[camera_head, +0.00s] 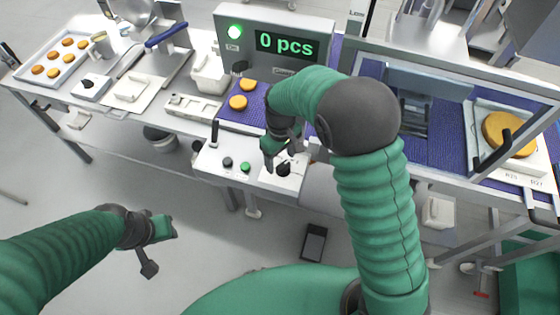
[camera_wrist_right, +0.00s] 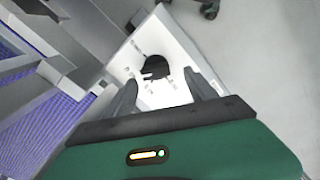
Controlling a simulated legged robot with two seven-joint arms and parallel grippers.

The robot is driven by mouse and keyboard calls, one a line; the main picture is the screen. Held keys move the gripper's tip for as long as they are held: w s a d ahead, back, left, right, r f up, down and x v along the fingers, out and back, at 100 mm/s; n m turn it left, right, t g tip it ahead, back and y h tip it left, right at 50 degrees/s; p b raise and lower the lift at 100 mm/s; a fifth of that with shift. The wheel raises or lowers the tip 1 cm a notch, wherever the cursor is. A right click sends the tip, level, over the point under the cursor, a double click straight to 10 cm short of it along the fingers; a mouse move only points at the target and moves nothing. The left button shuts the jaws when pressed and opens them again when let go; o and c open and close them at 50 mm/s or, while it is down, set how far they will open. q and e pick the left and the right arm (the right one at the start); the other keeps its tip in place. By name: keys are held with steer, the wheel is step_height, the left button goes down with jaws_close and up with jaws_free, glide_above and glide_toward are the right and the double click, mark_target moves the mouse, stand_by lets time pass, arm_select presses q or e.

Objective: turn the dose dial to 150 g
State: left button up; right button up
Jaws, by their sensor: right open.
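The dose dial is a black knob (camera_head: 284,170) on a white panel (camera_head: 270,182) at the front of the bench. In the right wrist view the knob (camera_wrist_right: 155,67) sits on its white plate with small marks around it, too small to read. My right gripper (camera_head: 282,156) is over the panel at the dial. Its two fingers (camera_wrist_right: 159,80) are apart, one at each side of the knob's near edge, with a gap to it. My left gripper (camera_head: 156,246) hangs low at the left, away from the bench; its jaws are unclear.
A display (camera_head: 286,44) reads "0 pcs" beside a lit green lamp. Black and green buttons (camera_head: 245,167) and a small lever (camera_head: 214,135) stand left of the dial. Yellow rounds (camera_head: 238,102) lie on the blue belt behind. A tray of rounds (camera_head: 42,76) is far left.

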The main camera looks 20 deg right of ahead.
mark_target(283, 165)
steer(key=f, duration=0.1)
steer(key=d+f, duration=0.1)
steer(key=shift+d+f, duration=0.1)
steer(key=shift+f, duration=0.25)
steer(key=shift+s+d+f, duration=0.1)
steer(key=shift+d+f, duration=0.1)
steer(key=shift+a, duration=0.35)
steer(key=shift+c, duration=0.4)
steer(key=shift+a, duration=0.3)
steer(key=c, duration=0.5)
steer(key=shift+c, duration=1.1)
steer(key=shift+d, duration=0.35)
steer(key=c, duration=0.6)
steer(key=shift+a, duration=0.1)
